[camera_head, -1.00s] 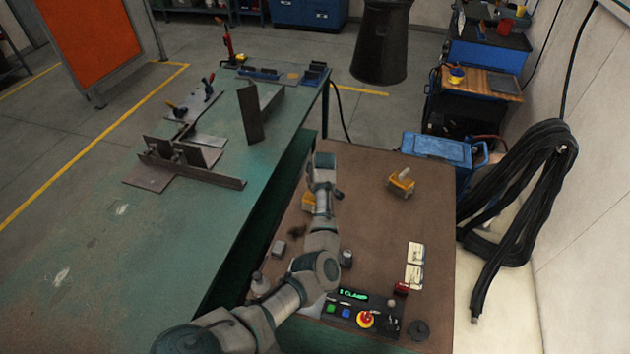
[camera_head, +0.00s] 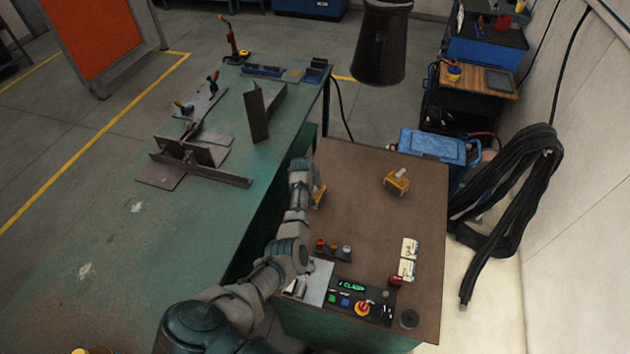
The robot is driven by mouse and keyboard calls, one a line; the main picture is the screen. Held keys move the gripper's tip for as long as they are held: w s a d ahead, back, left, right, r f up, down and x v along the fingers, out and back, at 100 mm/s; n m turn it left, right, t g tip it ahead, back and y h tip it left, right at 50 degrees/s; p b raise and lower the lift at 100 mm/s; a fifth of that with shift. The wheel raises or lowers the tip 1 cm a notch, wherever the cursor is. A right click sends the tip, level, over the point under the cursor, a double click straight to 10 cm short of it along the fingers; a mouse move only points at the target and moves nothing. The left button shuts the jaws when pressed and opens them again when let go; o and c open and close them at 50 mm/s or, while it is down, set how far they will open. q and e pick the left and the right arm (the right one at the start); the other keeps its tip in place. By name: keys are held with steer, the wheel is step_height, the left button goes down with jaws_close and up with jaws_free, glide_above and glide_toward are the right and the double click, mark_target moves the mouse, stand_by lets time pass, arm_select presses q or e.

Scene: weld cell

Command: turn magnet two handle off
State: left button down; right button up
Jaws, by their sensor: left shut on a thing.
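Two yellow magnet blocks are on the brown tabletop (camera_head: 370,225). One yellow magnet (camera_head: 397,181) stands free at the back right, with a pale handle on top. The other yellow magnet (camera_head: 320,194) is at the left edge, mostly hidden by my left wrist. My left gripper (camera_head: 309,192) is at this left magnet, shut on it; its fingers and the handle are largely hidden. I cannot read which magnet is number two. My right gripper is out of view.
A control panel (camera_head: 345,296) with a green display and a red knob is at the front. A green welding table (camera_head: 110,260) with steel plates is at the left. The tabletop's middle is clear.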

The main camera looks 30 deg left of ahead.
arm_select(q)
steer(key=shift+a+m+h, duration=0.2)
steer(key=shift+m+h, duration=0.4)
steer(key=shift+m, duration=0.6)
steer(key=shift+m+h, duration=0.4)
steer(key=shift+m, duration=0.7)
steer(key=c, duration=1.1)
jaws_free()
steer(key=shift+a, duration=0.1)
steer(key=v, duration=1.1)
steer(key=shift+a+r, duration=0.15)
steer(key=shift+r, duration=0.2)
